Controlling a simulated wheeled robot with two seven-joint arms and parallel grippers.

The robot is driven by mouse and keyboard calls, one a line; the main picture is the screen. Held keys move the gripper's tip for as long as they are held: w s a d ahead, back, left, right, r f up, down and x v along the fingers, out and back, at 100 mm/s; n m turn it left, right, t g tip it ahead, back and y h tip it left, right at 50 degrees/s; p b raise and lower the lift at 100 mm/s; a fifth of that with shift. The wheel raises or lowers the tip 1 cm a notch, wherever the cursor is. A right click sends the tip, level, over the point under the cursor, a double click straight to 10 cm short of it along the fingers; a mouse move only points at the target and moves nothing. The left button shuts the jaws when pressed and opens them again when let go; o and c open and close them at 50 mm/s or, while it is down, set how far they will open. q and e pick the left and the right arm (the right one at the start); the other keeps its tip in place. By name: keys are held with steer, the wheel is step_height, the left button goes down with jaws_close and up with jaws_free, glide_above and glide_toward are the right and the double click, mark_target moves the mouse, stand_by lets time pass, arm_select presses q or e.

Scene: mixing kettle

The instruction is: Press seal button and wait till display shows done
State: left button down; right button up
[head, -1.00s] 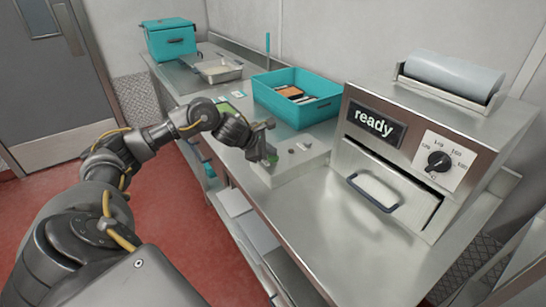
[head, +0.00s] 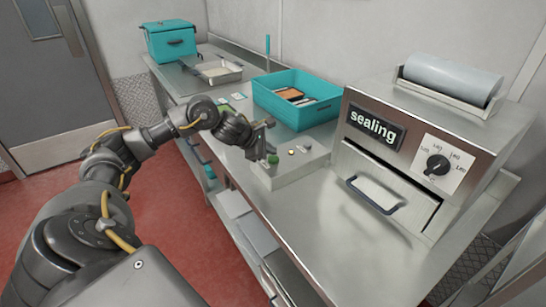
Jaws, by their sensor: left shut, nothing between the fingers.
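The sealing machine (head: 345,160) stands on the steel counter at the right. Its display (head: 376,128) reads "sealing". The dial (head: 438,165) sits right of the display, and the drawer with a dark handle (head: 375,196) is closed or nearly so. A low button box (head: 300,170) adjoins the machine's left side. It has a green button (head: 273,160) at its left end and small knobs or lights, one yellowish, on top. My left gripper (head: 268,149) is shut and empty, just above or beside the green button; I cannot tell if it touches. My right gripper is out of view.
A teal bin (head: 262,98) with packs inside stands behind the button box. A metal tray (head: 218,77) and a teal cooler box (head: 170,42) are farther back. A film roll (head: 452,78) lies on the machine. The counter front (head: 310,215) is clear.

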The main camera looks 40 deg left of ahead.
mark_target(270, 159)
arm_select(q)
steer(key=shift+r, duration=0.1)
steer(key=shift+r+p, duration=1.75)
steer(key=shift+r, duration=0.75)
